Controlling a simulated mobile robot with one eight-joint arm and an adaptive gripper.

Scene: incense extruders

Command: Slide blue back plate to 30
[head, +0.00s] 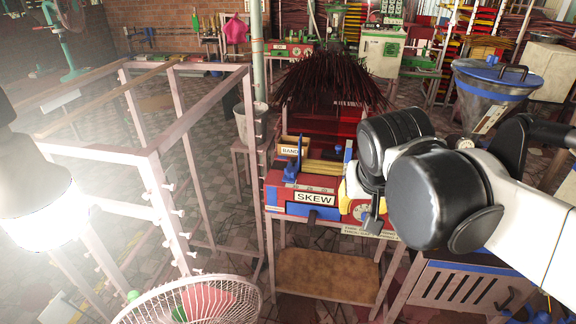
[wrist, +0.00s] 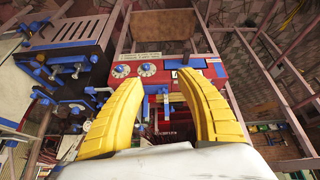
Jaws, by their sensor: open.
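The red and blue machine with a "SKEW" label (head: 315,198) stands in the middle of the head view. On its top are a blue upright piece with a knob (head: 291,171) at the left and a thin blue upright plate (head: 348,152) at the right. I cannot tell which is the back plate, and no 30 mark is readable. In the wrist view the machine's red face (wrist: 150,73) with two dials appears beyond my gripper (wrist: 162,78). Its yellow fingers are apart with nothing held between them. My arm hides part of the machine's right side in the head view.
A pale metal frame (head: 160,165) with pegs stands left of the machine, and a fan (head: 195,300) stands in front. Dark incense sticks (head: 330,82) are behind the machine. A blue-lidded hopper (head: 497,75) is at the right. Another slotted machine (wrist: 75,35) is beside it in the wrist view.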

